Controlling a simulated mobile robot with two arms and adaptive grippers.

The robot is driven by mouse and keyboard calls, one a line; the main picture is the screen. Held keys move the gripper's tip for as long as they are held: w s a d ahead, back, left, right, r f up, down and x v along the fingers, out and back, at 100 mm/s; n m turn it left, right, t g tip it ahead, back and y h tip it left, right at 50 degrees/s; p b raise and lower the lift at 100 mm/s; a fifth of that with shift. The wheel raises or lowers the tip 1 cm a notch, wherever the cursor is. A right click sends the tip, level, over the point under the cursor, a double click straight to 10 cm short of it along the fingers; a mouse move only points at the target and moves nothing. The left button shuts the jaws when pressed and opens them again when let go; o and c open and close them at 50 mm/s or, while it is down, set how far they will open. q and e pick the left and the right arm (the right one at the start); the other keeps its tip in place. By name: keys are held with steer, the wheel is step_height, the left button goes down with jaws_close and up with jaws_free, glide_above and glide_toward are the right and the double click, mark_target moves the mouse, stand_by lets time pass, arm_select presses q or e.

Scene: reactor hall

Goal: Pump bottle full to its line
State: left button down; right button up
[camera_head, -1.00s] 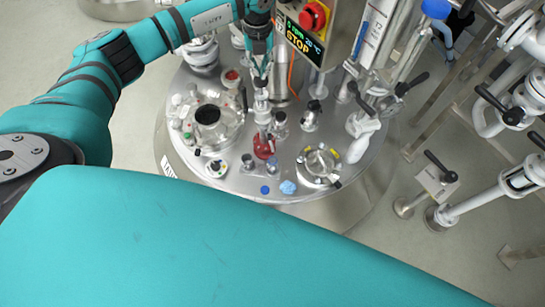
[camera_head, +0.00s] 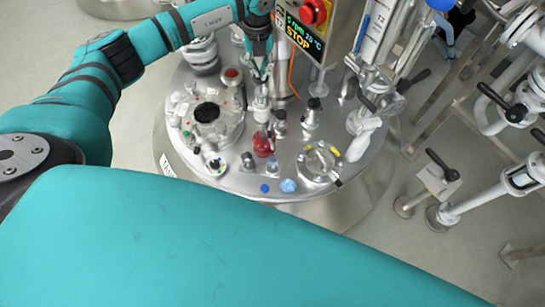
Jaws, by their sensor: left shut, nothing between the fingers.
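My left gripper (camera_head: 261,73) comes in from the upper left and points down over the round steel vessel lid (camera_head: 230,183). Its fingers are shut and empty, just above a pale, clear-topped fitting or bottle (camera_head: 262,98). Below that stands a small vessel with dark red contents (camera_head: 264,145), upright on the lid. I cannot tell for certain which of these is the pump bottle, and no fill line can be read. My right gripper is not in view.
A control box (camera_head: 304,35) reading STOP, with a red button (camera_head: 313,12), stands right of the gripper. A round port (camera_head: 207,113) ringed by small items is at left, a clamped glass port (camera_head: 320,163) at right. Pipes and valves (camera_head: 515,110) crowd the right side.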

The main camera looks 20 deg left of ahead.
mark_target(260, 81)
arm_select(q)
steer(key=shift+f+b, duration=1.5)
steer(key=shift+f, duration=0.85)
steer(key=shift+r, duration=0.25)
steer(key=shift+r+p, duration=2.4)
steer(key=shift+r, duration=0.65)
steer(key=shift+f, duration=0.1)
